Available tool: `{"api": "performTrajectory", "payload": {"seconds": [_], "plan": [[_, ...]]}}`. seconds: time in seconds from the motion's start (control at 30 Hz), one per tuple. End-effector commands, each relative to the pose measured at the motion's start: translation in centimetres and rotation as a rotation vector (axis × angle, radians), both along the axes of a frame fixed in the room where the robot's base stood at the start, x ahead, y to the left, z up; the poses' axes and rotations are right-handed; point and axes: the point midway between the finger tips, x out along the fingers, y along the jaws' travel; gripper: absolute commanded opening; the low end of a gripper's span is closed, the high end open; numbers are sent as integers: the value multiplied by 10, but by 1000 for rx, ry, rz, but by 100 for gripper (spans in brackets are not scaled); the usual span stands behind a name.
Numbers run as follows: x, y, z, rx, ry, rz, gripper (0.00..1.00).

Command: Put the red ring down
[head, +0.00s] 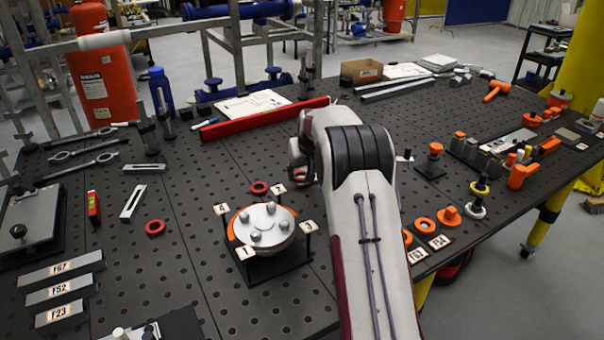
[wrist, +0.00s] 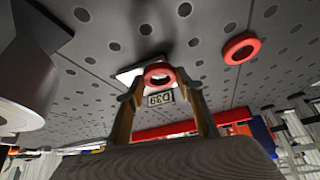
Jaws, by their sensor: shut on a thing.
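My gripper (wrist: 160,80) shows in the wrist view, its two fingers shut on a red ring (wrist: 158,68). The held ring is close over the dark perforated table, near a white patch and a card marked D39 (wrist: 160,98). I cannot tell whether it touches the table. In the head view my arm hides the fingers and the held ring. A second red ring (wrist: 239,48) lies loose on the table, apart from the gripper. The head view shows two loose red rings, one behind the round flange (head: 260,188) and one left of it (head: 155,228).
The bolted round flange (head: 265,226) stands on a dark base with numbered tags, left of my arm. A long red bar (head: 265,118) lies behind. Orange rings (head: 424,224) and small parts stand to the right. The perforated table (head: 190,270) has bare room front left.

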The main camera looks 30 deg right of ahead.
Motion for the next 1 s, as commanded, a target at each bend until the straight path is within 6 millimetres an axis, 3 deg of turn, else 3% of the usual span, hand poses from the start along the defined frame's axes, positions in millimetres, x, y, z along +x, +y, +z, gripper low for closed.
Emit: {"api": "performTrajectory", "payload": {"seconds": [0.5,0.53,0.6,1.0], "plan": [[0,0,-6,0,0,0,24],[0,0,-6,0,-1,0,42],[0,0,-6,0,-1,0,53],[0,0,-4,0,-1,0,53]]}}
